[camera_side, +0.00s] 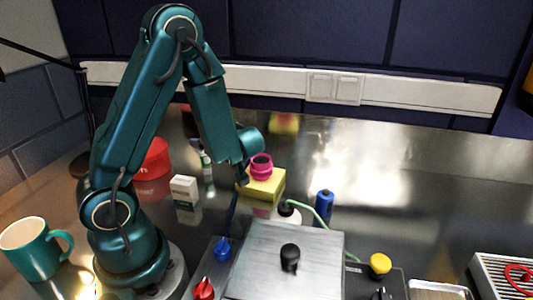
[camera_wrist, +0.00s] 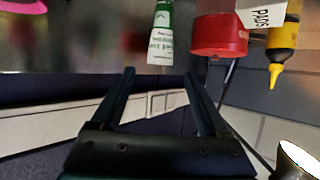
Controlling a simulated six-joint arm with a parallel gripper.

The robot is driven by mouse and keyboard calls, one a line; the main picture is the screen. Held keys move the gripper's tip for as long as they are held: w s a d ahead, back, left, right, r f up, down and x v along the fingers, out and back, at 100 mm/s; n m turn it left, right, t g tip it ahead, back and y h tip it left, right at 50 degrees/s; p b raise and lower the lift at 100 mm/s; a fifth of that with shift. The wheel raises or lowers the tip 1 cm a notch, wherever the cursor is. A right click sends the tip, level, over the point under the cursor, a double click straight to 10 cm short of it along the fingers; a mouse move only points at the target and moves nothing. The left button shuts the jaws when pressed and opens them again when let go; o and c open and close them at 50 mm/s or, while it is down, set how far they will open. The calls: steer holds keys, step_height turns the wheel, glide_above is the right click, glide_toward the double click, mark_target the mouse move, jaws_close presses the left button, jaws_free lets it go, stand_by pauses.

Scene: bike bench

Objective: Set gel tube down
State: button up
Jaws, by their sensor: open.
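The gel tube, white and green with printed text, shows in the wrist view (camera_wrist: 162,35), beyond my fingertips and apart from them. Its far end is cut off by the top of that picture. In the side view a small white and green tube (camera_side: 207,167) stands upright on the metal bench behind a white box. My gripper (camera_wrist: 158,75) is open with nothing between its fingers. In the side view my gripper (camera_side: 242,178) is small and dark, to the right of the tube and near the yellow block; its fingertips are hard to make out there.
The white box (camera_side: 185,190) and a red container (camera_side: 154,158) stand near the tube. A blue cylinder (camera_side: 324,207) and a metal plate (camera_side: 290,258) are nearer right. The right back bench is clear.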

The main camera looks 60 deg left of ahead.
steer(key=w+d+r+m+t+h, duration=0.4)
steer(key=w+d+t+h, duration=0.15)
steer(key=d, duration=0.55)
steer(key=w+d+r+m+t+h, duration=0.3)
steer(key=w+d+r+t+h, duration=0.25)
steer(key=d, duration=0.45)
steer(key=s+d+m+g+h, duration=0.1)
steer(key=s+d+m+h, duration=0.4)
steer(key=d+m, duration=0.25)
steer(key=s, duration=0.2)
steer(key=s+f+m+g, duration=0.1)
steer(key=s, duration=0.1)
steer(key=s+f+m+g, duration=0.1)
steer(key=s, duration=0.1)
steer(key=shift+s+d, duration=0.1)
steer(key=shift+d, duration=0.15)
steer(key=s+a+f+m+g+y, duration=0.1)
steer(key=s+a+f+g+y, duration=0.1)
steer(key=s+a, duration=0.2)
steer(key=shift+s+f+y, duration=0.2)
steer(key=shift+s+y, duration=0.1)
steer(key=shift+s, duration=0.65)
steer(key=shift+m, duration=0.25)
